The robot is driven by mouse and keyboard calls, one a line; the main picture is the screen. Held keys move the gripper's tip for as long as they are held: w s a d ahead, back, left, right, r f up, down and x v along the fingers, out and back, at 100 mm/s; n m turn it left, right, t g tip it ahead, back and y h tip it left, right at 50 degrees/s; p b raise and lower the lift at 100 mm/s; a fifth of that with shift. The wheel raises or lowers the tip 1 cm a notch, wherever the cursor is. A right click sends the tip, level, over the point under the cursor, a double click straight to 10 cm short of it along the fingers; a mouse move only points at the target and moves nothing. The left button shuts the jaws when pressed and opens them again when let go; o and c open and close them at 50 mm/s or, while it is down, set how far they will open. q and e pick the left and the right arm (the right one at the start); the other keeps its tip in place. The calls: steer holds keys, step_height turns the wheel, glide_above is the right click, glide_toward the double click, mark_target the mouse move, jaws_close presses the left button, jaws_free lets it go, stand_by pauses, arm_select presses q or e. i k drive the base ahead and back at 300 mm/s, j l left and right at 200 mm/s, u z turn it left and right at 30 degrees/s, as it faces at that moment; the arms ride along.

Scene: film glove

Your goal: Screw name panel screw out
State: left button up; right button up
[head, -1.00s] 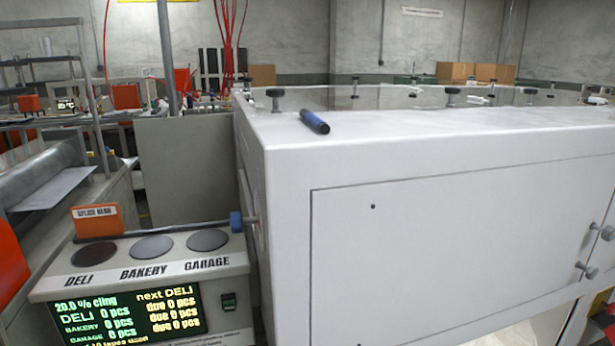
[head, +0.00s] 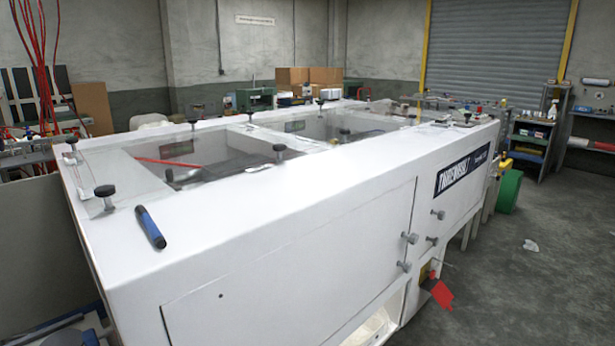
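The dark name panel (head: 463,172) with white lettering is on the right part of the white machine's (head: 270,215) long front side. I cannot make out a separate screw on the panel at this size. A grey knob (head: 438,214) sticks out just below the panel's left end, with another knob (head: 432,240) beneath it. Two more grey knobs (head: 410,238) (head: 403,266) sit at the right edge of the large front door (head: 290,275). A blue pen-like tool (head: 150,228) lies on the machine's top near its left corner. Neither of my grippers shows.
Black knobs (head: 105,192) stand along the clear top covers. A red object (head: 441,295) is low beside the machine. A green box (head: 509,191) stands past its far end. The grey floor (head: 530,290) to the right is mostly open, with a scrap (head: 531,245) on it.

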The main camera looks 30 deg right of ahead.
mark_target(441, 214)
steer(key=z, duration=1.85)
